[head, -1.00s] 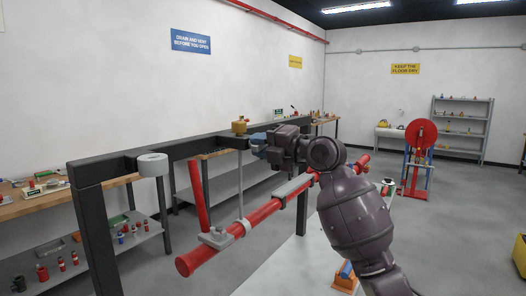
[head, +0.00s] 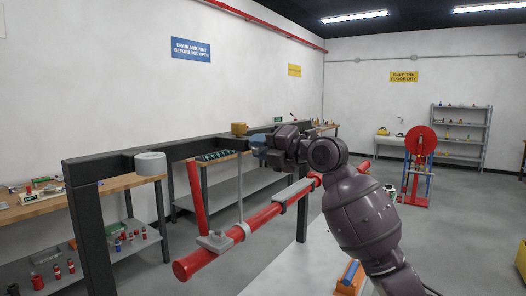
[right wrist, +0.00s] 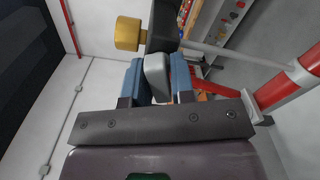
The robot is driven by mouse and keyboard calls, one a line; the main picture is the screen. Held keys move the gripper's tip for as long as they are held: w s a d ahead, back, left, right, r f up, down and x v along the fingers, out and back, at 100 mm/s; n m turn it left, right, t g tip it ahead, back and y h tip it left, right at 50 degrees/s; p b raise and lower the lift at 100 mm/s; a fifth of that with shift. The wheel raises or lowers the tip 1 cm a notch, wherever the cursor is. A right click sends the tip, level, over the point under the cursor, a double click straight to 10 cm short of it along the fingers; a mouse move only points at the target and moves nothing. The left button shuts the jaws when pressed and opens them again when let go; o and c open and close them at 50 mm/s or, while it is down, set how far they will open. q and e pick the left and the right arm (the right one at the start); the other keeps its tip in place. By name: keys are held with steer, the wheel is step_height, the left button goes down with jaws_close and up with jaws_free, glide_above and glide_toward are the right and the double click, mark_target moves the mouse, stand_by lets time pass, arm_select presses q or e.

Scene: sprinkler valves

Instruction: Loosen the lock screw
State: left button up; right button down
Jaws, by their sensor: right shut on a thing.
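A gold knob (head: 239,128) sits on the dark overhead beam (head: 120,160). A thin rod (head: 240,185) runs down from beneath it to the red pipe (head: 235,240). My right gripper (head: 259,149) is at the beam just right of the knob and rod. In the right wrist view its blue fingers (right wrist: 157,78) are shut on a grey block-like piece (right wrist: 157,72), just below a dark part beside the gold knob (right wrist: 128,33). I cannot tell whether this grey piece is the lock screw. My left gripper is out of view.
A red lever (head: 197,197) stands up from the pipe near a grey clamp (head: 215,241). A workbench (head: 135,182) with small parts stands behind on the left. A red reel (head: 421,139) and grey shelves (head: 460,130) stand farther back right. Grey floor lies open at right.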

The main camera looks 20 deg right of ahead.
steer(key=shift+f+n+b, duration=0.2)
steer(key=shift+n+b, duration=0.8)
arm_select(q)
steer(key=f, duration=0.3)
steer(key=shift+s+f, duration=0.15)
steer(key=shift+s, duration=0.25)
arm_select(e)
steer(key=shift+r, duration=0.1)
steer(key=shift+n+b, duration=0.55)
steer(key=shift+n, duration=0.05)
steer(key=shift+f+n+b, duration=0.2)
steer(key=shift+n+b, duration=0.3)
steer(key=shift+n, duration=0.2)
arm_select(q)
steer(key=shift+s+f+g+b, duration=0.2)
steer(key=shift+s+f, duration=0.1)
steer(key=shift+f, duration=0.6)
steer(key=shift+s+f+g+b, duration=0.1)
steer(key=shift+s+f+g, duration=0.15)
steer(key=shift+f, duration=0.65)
arm_select(e)
steer(key=shift+r+n, duration=0.1)
steer(key=shift+n, duration=0.4)
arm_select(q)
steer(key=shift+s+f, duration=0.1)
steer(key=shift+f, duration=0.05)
